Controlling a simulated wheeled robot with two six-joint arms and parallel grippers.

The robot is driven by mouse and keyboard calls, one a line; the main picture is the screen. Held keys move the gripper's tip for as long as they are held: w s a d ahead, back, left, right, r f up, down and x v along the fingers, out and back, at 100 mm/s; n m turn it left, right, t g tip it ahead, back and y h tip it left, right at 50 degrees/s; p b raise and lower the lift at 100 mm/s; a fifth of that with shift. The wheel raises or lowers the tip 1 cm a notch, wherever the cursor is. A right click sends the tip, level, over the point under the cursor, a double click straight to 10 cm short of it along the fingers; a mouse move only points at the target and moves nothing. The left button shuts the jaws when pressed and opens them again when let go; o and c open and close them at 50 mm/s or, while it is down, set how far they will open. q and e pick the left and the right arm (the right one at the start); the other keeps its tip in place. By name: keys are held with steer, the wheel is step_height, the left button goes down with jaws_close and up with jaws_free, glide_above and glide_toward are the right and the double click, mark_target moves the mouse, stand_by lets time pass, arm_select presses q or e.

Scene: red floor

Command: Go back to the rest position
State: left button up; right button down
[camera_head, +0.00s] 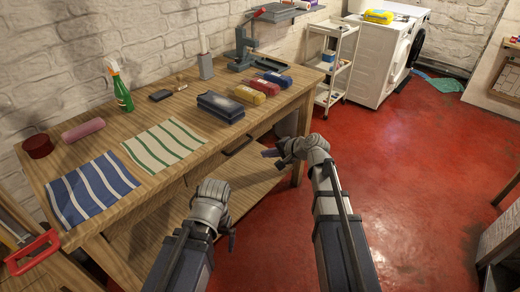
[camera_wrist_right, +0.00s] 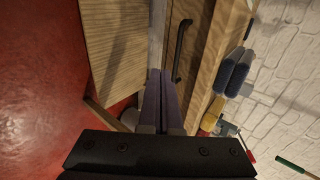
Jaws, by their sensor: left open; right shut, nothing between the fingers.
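My left gripper (camera_head: 229,229) is in front of the wooden workbench, low and near the lower middle of the head view. Its fingers are small and partly hidden by the wrist there. My right gripper (camera_head: 274,153) is further right, beside the bench's front edge, with its fingers pointing left toward the bench. In the right wrist view its two dark fingers (camera_wrist_right: 163,103) lie together with nothing between them. A drawer front with a dark handle (camera_wrist_right: 181,50) lies beyond the fingertips. Neither gripper holds anything.
The wooden bench (camera_head: 190,182) carries a blue striped cloth (camera_head: 92,190), a green striped cloth (camera_head: 163,146), a green spray bottle (camera_head: 119,88) and several cases (camera_head: 220,107). A white cart (camera_head: 333,65) and washing machine (camera_head: 385,60) stand behind. Red floor (camera_head: 420,170) is open to the right.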

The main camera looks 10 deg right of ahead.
steer(key=shift+s+d+r, duration=0.25)
steer(key=shift+s, duration=0.05)
steer(key=s+a+f+n+g+h, duration=0.1)
steer(key=s+a+f+n+g, duration=0.3)
steer(key=s, duration=0.3)
steer(key=s+a+f+n+g+h, duration=0.25)
steer(key=s+a+n, duration=0.2)
steer(key=s, duration=0.35)
steer(key=s+f+n+g+h, duration=0.2)
steer(key=s+n+h, duration=0.25)
steer(key=s, duration=0.65)
step_height(320, 180, up, 12)
steer(key=p, duration=1.2)
steer(key=shift+d+r+n+p, duration=0.15)
steer(key=shift+r+n+p, duration=0.1)
steer(key=shift+n+p, duration=0.15)
steer(key=shift+w, duration=0.1)
